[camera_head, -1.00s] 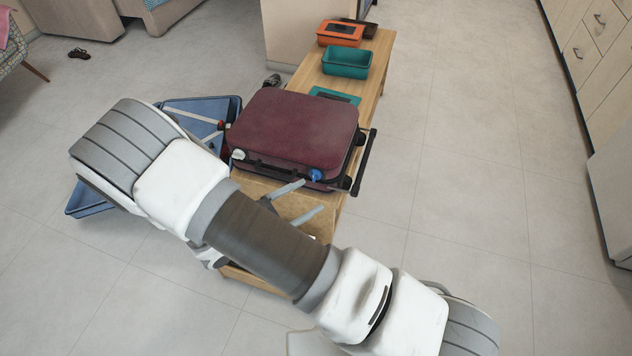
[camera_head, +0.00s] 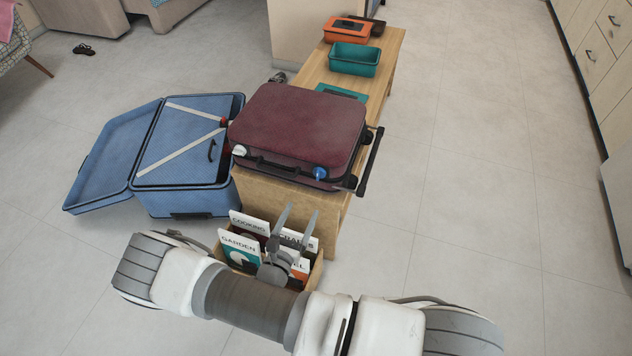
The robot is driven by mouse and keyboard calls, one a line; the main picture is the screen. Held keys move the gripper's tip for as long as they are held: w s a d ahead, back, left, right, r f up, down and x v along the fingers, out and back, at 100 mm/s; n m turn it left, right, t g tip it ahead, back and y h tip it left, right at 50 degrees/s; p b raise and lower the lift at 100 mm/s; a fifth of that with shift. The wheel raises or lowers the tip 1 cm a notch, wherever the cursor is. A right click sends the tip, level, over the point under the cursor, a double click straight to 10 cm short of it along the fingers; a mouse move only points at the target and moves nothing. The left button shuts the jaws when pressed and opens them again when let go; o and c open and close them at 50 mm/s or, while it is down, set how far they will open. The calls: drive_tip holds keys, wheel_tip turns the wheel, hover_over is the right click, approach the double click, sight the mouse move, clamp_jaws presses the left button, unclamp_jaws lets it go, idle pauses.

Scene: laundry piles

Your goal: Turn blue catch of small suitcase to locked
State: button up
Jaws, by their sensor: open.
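The small suitcase (camera_head: 297,127) is dark red and lies flat and closed on the wooden bench. Its front side faces me, with a black handle (camera_head: 277,169) in the middle. The blue catch (camera_head: 319,173) is on the front, right of the handle; its exact turn is too small to tell. A white catch (camera_head: 239,150) is on the front at the left. My gripper (camera_head: 299,211) is open and empty, in front of and below the suitcase, apart from the blue catch. Its fingers point up toward the suitcase's front.
An open blue suitcase (camera_head: 189,203) with crossed white straps lies on the floor at left. A box of labelled books (camera_head: 317,274) stands below my gripper. Teal (camera_head: 354,58) and orange (camera_head: 346,30) containers are on the bench (camera_head: 391,62) behind. Floor at right is clear.

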sight(317, 177)
drive_tip(key=b+x, duration=0.2)
drive_tip(key=x, duration=1)
drive_tip(key=shift+w+r, duration=0.1)
clamp_jaws()
